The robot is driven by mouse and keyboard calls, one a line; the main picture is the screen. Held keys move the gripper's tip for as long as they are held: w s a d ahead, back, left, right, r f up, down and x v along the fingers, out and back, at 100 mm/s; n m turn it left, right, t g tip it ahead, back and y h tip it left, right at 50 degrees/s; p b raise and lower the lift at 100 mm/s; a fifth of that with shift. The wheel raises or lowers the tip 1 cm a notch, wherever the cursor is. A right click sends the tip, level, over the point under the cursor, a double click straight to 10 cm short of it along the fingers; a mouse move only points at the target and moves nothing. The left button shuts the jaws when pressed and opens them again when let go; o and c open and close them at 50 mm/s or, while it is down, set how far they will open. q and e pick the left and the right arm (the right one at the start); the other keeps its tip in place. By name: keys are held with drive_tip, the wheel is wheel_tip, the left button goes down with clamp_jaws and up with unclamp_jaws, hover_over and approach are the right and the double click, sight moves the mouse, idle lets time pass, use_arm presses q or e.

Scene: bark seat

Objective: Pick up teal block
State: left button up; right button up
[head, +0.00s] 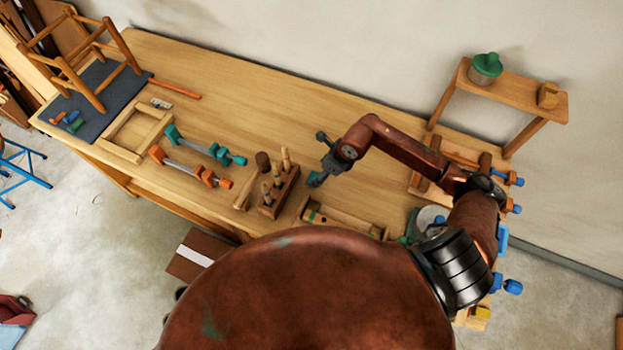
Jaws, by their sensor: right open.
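My right gripper (318,158) reaches in from the right over the middle of the bench, its dark fingers spread apart. A small teal piece (314,180) shows at its lower finger; I cannot tell whether it is a block or part of the finger. No other clear teal block stands out. A teal clamp (205,147) lies on the bench to the left, apart from the gripper. My left gripper is not in view.
The wooden bench (240,95) has free room behind the tools. An orange clamp (190,167), a tool rack (279,191), a mallet (252,182) and a wooden frame (136,130) lie along its front. A stool (80,60) stands on a dark mat; a small shelf (520,92) stands at right.

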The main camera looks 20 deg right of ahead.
sight(315, 177)
drive_tip(key=p+x, duration=0.1)
drive_tip(key=x, duration=0.3)
drive_tip(key=shift+s+a+f, duration=0.1)
drive_tip(key=shift+a+f, duration=0.15)
drive_tip(key=shift+f, duration=0.15)
drive_tip(key=shift+c, duration=0.5)
drive_tip(key=c, duration=1.2)
